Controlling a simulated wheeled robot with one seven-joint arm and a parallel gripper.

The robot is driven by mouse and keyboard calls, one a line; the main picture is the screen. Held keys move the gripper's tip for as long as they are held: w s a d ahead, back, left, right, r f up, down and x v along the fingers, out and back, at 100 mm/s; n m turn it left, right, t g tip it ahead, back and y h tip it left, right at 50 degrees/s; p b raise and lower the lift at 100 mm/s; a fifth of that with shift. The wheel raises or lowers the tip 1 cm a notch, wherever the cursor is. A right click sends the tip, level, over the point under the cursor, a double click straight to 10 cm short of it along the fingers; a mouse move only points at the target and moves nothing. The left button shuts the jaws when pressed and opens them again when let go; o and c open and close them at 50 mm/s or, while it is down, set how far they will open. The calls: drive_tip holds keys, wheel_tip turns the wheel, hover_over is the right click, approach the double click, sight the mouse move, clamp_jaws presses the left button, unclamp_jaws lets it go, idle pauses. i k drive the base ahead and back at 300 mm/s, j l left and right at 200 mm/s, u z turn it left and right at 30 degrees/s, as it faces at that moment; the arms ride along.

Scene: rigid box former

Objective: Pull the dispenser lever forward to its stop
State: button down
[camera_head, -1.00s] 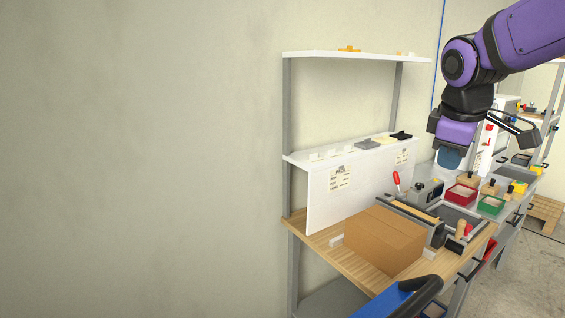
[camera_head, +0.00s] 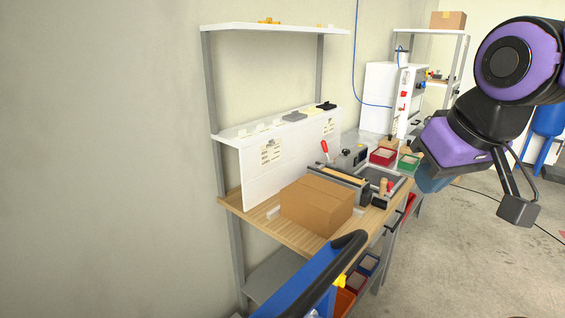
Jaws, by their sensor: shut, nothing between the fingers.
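The dispenser (camera_head: 348,158) is a small grey machine on the wooden bench, behind the cardboard box. A lever with a red handle (camera_head: 325,147) stands up at its left side, leaning slightly left. My gripper (camera_head: 432,182) hangs to the right of the dispenser, in front of the bench's right end. It is shut and empty, well apart from the lever. Its fingertips are small and partly hidden in this view.
A closed cardboard box (camera_head: 316,206) sits on the wooden bench (camera_head: 290,232) in front of the dispenser. Red (camera_head: 383,157) and green (camera_head: 408,161) bins stand to its right. A white panel (camera_head: 262,175) and shelf rise behind. A blue part with a black handle (camera_head: 315,280) is in the foreground.

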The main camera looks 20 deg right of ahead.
sight(323, 142)
drive_tip(key=k+l, duration=0.1)
drive_tip(key=l, duration=0.25)
drive_tip(key=i+l+u, duration=0.1)
drive_tip(key=l+u, duration=0.25)
drive_tip(key=l, duration=0.75)
drive_tip(key=l+u, duration=0.3)
drive_tip(key=l, duration=0.8)
drive_tip(key=i+l+u, duration=0.3)
drive_tip(key=i+l, duration=0.2)
drive_tip(key=l, duration=0.2)
drive_tip(key=i+l+u, duration=0.15)
drive_tip(key=l, duration=0.25)
drive_tip(key=i+l, duration=0.15)
drive_tip(key=i, duration=0.2)
